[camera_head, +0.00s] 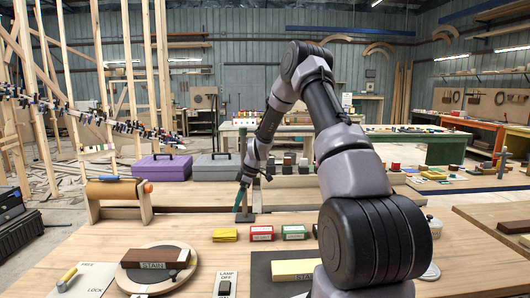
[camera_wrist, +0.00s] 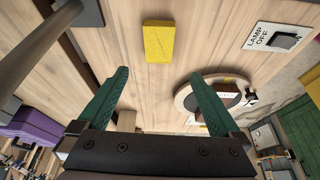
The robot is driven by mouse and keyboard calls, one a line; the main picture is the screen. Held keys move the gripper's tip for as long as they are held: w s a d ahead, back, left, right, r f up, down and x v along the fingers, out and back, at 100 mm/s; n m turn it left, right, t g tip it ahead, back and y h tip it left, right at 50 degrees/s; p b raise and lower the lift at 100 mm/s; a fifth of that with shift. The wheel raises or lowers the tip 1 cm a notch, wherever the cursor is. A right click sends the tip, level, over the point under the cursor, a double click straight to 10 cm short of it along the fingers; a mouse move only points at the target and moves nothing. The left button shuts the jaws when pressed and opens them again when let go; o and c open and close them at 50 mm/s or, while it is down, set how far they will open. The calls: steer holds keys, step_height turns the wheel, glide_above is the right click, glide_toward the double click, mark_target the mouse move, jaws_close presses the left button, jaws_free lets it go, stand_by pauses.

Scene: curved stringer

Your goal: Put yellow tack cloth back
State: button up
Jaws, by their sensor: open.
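The yellow tack cloth (camera_head: 225,235) is a small flat folded pad on the wooden bench, left of a red box. It also shows in the wrist view (camera_wrist: 158,43), top centre, beyond my fingertips. My gripper (camera_wrist: 158,73) has green fingers spread wide with nothing between them. In the head view my gripper (camera_head: 239,201) hangs above the bench, behind the cloth and apart from it. Which spot the cloth belongs in cannot be told.
A dark post (camera_head: 244,203) on a base stands close to my gripper. Red (camera_head: 262,233) and green (camera_head: 295,232) boxes sit right of the cloth. A round board with a "STAIN" block (camera_head: 155,258), a lamp switch (camera_head: 225,285) and a yellow block (camera_head: 296,269) lie nearer.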

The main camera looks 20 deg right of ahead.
steer(key=s+r+m+t+h, duration=0.1)
steer(key=s+r+m, duration=0.3)
steer(key=r, duration=0.5)
steer(key=s+r+m+t, duration=0.1)
steer(key=s+r+m, duration=0.1)
steer(key=s+r, duration=0.65)
steer(key=s+r+m+t+h, duration=0.15)
steer(key=s+r, duration=0.25)
steer(key=r, duration=0.6)
steer(key=s+r+m+t, duration=0.1)
steer(key=s+r+m, duration=0.3)
steer(key=s, duration=0.7)
steer(key=s+r+m+t, duration=0.1)
steer(key=s+r+m, duration=0.2)
steer(key=s+m, duration=0.3)
steer(key=s, duration=0.4)
steer(key=shift+s+d+r, duration=0.25)
steer(key=shift+s+r, duration=0.1)
steer(key=shift+s, duration=0.05)
steer(key=shift+m, duration=0.25)
